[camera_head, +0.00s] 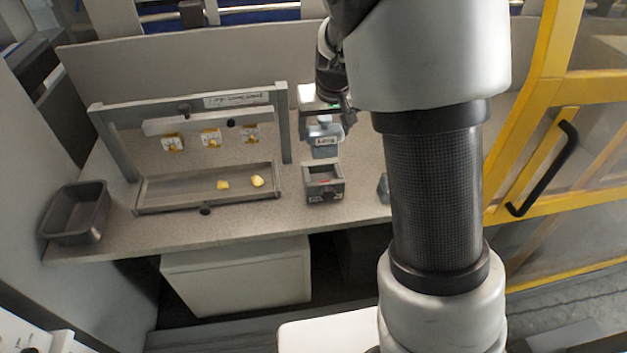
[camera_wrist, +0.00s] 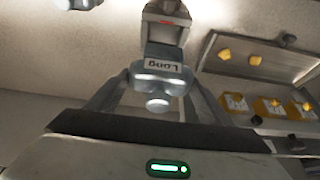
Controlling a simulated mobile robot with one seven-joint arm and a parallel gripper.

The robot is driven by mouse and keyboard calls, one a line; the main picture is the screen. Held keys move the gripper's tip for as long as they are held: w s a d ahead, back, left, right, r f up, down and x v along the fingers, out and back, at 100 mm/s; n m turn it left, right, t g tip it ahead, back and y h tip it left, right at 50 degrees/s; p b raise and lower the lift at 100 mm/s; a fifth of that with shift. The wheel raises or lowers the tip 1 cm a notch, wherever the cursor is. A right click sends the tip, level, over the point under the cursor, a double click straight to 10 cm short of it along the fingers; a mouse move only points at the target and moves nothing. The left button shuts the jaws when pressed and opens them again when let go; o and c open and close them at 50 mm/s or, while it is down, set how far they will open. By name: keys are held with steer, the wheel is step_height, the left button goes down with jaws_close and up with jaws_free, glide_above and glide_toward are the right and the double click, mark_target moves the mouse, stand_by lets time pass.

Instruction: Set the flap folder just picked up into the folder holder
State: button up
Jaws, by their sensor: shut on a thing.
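The flap folder (camera_head: 323,138) is a blue-grey piece with a pale label reading "Long". It also shows in the wrist view (camera_wrist: 163,65), with a rounded silvery part between the fingers. My gripper (camera_head: 324,120) is shut on it, with one finger on each side in the wrist view (camera_wrist: 160,88). The folder holder (camera_head: 324,192) is a small grey open-topped box on the table, with something red inside. In the head view it stands just below the folder; in the wrist view the holder (camera_wrist: 166,8) is just beyond it, partly cut off. Whether they touch is unclear.
Left of the holder is a grey frame (camera_head: 285,125) with several yellow-and-white pieces, above a shallow tray (camera_head: 160,208) with two yellow lumps. A dark bin (camera_head: 72,238) stands far left. A small grey object (camera_head: 383,188) is right of the holder. A yellow guard (camera_head: 520,110) stands at right.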

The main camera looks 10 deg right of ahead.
mark_target(326, 148)
steer(key=shift+f+b, duration=0.6)
steer(key=shift+f, duration=4.45)
steer(key=o, duration=1.4)
steer(key=shift+r, duration=0.3)
steer(key=p+v, duration=0.2)
steer(key=v, duration=0.9)
steer(key=shift+s+r, duration=0.15)
steer(key=shift+r, duration=0.05)
steer(key=s+r, duration=0.7)
steer(key=s, duration=0.5)
steer(key=s+r+t, duration=0.1)
steer(key=s+r, duration=0.6)
steer(key=s, duration=0.5)
steer(key=shift+s, duration=0.25)
